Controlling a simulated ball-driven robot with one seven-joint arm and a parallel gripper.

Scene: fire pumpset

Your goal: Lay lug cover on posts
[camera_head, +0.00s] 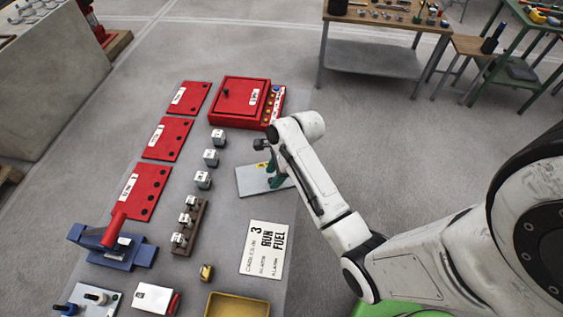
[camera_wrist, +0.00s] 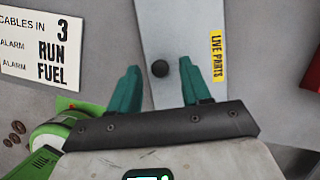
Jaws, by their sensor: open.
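A flat light-grey plate with a yellow "LIVE PARTS" label, which looks like the lug cover (camera_head: 250,184), lies on the grey table top right of the small grey blocks. In the wrist view the same lug cover (camera_wrist: 180,25) shows a round black knob (camera_wrist: 160,68). My gripper (camera_head: 271,172) is over the cover, its teal fingers pointing at it. In the wrist view my gripper (camera_wrist: 159,65) is open, with the knob between its two spread fingers. I cannot tell how high the fingertips are. I cannot surely identify the posts.
A red box (camera_head: 240,98) stands behind the cover. A white sign (camera_head: 265,250) lies in front. Small grey blocks (camera_head: 203,179) and red plates (camera_head: 150,190) are to the left. A blue vise-like fixture (camera_head: 112,248) and a yellow tray (camera_head: 237,305) are nearer.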

